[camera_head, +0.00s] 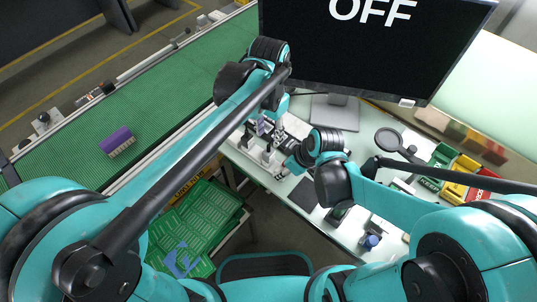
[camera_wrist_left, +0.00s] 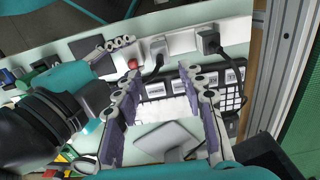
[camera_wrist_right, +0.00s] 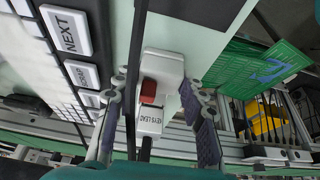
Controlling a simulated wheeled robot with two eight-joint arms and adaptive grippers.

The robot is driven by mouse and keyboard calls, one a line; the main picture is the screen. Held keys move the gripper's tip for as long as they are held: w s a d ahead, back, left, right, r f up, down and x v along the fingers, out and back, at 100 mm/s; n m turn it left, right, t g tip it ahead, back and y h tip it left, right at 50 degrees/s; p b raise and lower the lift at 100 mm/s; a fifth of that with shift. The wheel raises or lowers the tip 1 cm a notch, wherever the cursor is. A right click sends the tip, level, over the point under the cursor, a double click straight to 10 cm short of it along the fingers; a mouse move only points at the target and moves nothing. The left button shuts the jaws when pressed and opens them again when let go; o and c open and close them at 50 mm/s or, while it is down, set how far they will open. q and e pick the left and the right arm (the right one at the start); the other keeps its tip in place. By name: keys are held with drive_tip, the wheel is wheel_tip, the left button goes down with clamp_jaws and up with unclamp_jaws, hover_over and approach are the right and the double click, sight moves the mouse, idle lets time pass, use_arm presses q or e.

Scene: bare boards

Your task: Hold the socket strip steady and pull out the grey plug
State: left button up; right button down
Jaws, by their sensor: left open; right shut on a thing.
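The white socket strip (camera_wrist_left: 182,42) lies on the table, with a red switch (camera_wrist_left: 133,63) near one end. It also shows in the right wrist view (camera_wrist_right: 162,66). The grey plug (camera_wrist_left: 158,46) sits in the strip with its cable leading off. A black plug (camera_wrist_left: 208,40) sits further along. My left gripper (camera_wrist_left: 158,75) is open and empty, its fingers spread above the strip and keyboard, apart from the grey plug. My right gripper (camera_wrist_right: 152,92) is shut on the socket strip at its switch end. In the head view the arms partly hide the strip.
A monitor (camera_head: 375,40) reading OFF stands behind the strip. A keyboard (camera_wrist_left: 155,88) with labelled keys lies alongside it. Coloured bins (camera_head: 455,180) and a round black object (camera_head: 390,138) are at the right.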

sight(269, 145)
use_arm(q)
drive_tip(key=shift+f, duration=3.6)
clamp_jaws()
drive_tip(key=shift+r, duration=0.7)
drive_tip(key=shift+r, duration=3.1)
use_arm(e)
drive_tip(key=c, duration=0.8)
unclamp_jaws()
